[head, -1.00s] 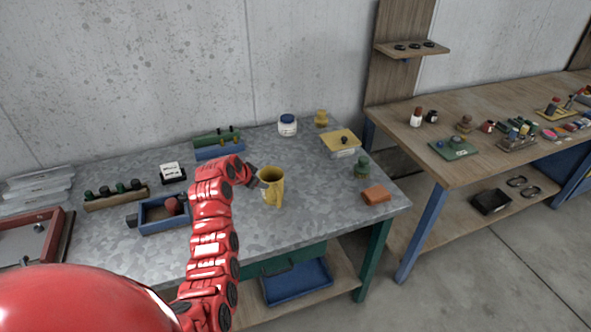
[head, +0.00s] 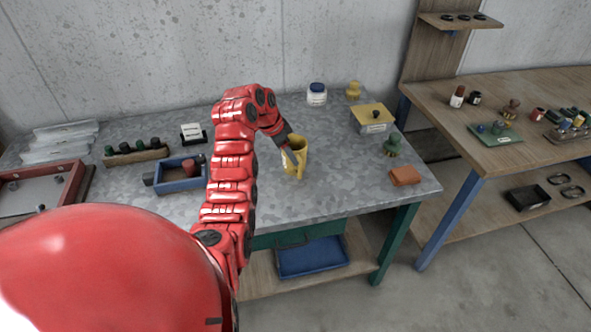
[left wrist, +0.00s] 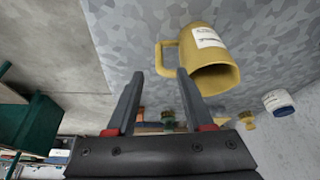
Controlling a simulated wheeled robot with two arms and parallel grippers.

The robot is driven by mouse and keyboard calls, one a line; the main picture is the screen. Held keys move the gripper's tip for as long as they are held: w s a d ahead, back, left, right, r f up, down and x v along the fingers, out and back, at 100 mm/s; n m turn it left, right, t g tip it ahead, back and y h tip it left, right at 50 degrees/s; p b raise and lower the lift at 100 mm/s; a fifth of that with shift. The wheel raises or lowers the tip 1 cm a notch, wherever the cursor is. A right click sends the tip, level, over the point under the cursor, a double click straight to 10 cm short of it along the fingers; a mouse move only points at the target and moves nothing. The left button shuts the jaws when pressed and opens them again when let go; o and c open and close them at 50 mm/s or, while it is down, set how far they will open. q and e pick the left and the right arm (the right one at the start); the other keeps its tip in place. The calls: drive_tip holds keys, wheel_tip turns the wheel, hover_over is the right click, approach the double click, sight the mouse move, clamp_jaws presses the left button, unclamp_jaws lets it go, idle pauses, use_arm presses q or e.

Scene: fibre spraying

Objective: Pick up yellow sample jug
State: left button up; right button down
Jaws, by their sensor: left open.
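The yellow sample jug (head: 299,160) stands upright on the grey metal table (head: 330,195), right of my left gripper. In the left wrist view the jug (left wrist: 212,65) shows a white label, an open mouth and a handle. My left gripper (head: 291,154) is at the jug's left side and partly covers it in the head view. In the left wrist view my left gripper (left wrist: 157,85) is open and empty. The jug's handle lies just above its fingertips there, with the jug body to the right. I cannot tell whether they touch. My right gripper is not in view.
A white jar with a blue lid (head: 317,94), a yellow-lidded box (head: 374,117), a green stamp-like piece (head: 392,146) and an orange block (head: 404,176) stand right of the jug. A blue tray (head: 181,174) is left. The table before the jug is clear.

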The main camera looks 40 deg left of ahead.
sight(300, 178)
use_arm(q)
drive_tip(key=p+x, duration=0.5)
drive_tip(key=x, duration=0.3)
drive_tip(key=shift+s+d, duration=0.1)
drive_tip(key=shift+p+x, duration=0.5)
drive_tip(key=shift+x, duration=0.45)
drive_tip(key=shift+c, duration=0.2)
clamp_jaws()
idle(0.6)
